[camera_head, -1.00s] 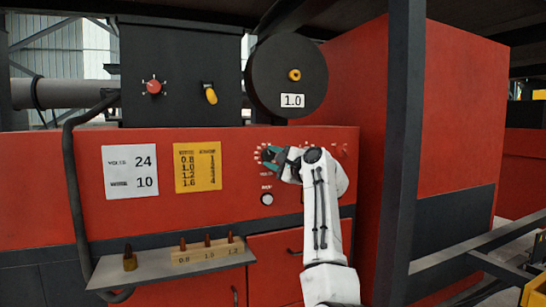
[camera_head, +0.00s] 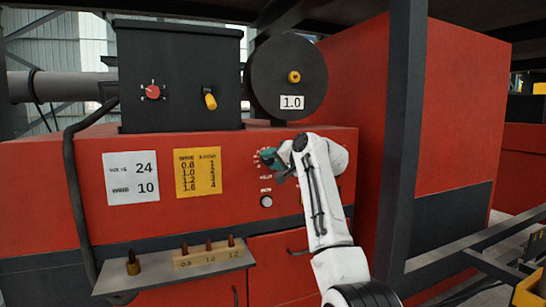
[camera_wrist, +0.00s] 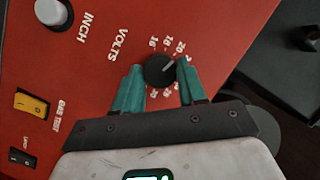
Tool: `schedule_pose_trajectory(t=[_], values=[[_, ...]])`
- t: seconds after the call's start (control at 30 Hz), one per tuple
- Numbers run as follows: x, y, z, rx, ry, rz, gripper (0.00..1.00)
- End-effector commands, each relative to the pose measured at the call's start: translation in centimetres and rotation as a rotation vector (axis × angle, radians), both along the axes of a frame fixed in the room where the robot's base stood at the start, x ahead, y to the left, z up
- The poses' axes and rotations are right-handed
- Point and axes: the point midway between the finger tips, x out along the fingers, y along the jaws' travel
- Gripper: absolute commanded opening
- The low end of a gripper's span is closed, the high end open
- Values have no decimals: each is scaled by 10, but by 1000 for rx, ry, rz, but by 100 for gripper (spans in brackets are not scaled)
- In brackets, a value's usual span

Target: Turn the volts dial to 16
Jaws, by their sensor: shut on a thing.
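The volts dial (camera_wrist: 160,71) is a round black knob with a light pointer line on the red panel. In the wrist view its line points up and right, roughly toward the 20; the 16 stands farther left on the printed scale. My gripper (camera_wrist: 161,78) has its two teal fingers on either side of the knob, shut on it. In the head view my gripper (camera_head: 268,157) is at the panel and covers the knob, leaving only part of the number ring in sight.
A white card (camera_head: 131,178) reads 24 volts and 10. A yellow chart (camera_head: 198,172) hangs beside it. A white inch button (camera_wrist: 50,12) and a yellow switch (camera_wrist: 31,103) are near the dial. A dark post (camera_head: 403,150) stands right of my arm.

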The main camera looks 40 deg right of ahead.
Motion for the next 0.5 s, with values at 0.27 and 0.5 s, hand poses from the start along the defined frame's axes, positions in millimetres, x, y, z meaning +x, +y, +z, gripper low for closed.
schedule_pose_trajectory(t=[0.27,0.5], values=[[1,2,1,-253,79,2,10],[1,3,1,-472,142,3,10]])
